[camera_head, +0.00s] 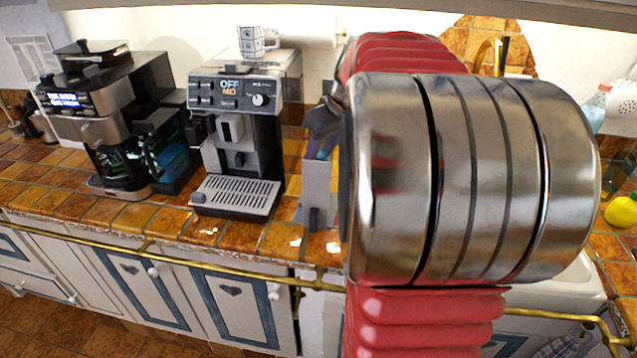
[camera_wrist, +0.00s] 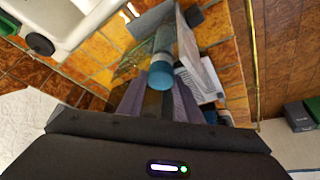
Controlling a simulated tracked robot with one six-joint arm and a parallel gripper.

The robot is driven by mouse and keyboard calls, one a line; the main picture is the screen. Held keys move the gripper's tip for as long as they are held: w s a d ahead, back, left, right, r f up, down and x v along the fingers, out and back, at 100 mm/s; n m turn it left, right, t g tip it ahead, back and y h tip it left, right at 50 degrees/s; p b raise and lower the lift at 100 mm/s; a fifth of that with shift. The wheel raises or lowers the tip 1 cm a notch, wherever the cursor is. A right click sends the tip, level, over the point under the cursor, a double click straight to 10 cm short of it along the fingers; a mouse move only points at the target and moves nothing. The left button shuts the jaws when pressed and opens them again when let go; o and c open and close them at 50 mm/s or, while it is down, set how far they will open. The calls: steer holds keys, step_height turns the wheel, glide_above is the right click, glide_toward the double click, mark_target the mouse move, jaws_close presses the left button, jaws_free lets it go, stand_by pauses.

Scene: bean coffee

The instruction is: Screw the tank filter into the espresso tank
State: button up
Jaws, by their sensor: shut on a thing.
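My gripper (camera_wrist: 158,100) is shut on a cylindrical piece with a blue end, which looks like the tank filter (camera_wrist: 161,74). Thin grey, partly see-through panels (camera_wrist: 186,42) stand around and beyond the filter and look like the espresso tank. I cannot tell whether filter and tank touch. In the head view, the espresso machine (camera_head: 236,140) stands on the counter with its display lit. A pale upright panel (camera_head: 316,182) stands right of it, perhaps the tank. My arm hides most of the gripper and the filter there.
A second coffee maker (camera_head: 110,115) with a glass jug stands at the left. A patterned cup (camera_head: 251,42) sits on the espresso machine. A brass rail (camera_head: 180,258) runs along the counter's front edge. A sink (camera_wrist: 72,22) and a yellow fruit (camera_head: 621,211) lie on the arm's other side.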

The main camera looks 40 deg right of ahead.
steer(key=shift+a+m+h, duration=0.1)
steer(key=shift+m+h, duration=0.4)
steer(key=shift+m, duration=0.6)
steer(key=o, duration=1.1)
steer(key=shift+n, duration=0.3)
steer(key=shift+d+n+y, duration=0.15)
steer(key=shift+n+y, duration=0.55)
steer(key=shift+n, duration=0.65)
steer(key=shift+d+n+y, duration=0.15)
steer(key=shift+n+y, duration=0.55)
steer(key=shift+n, duration=0.65)
steer(key=shift+c, duration=0.3)
steer(key=c, duration=1)
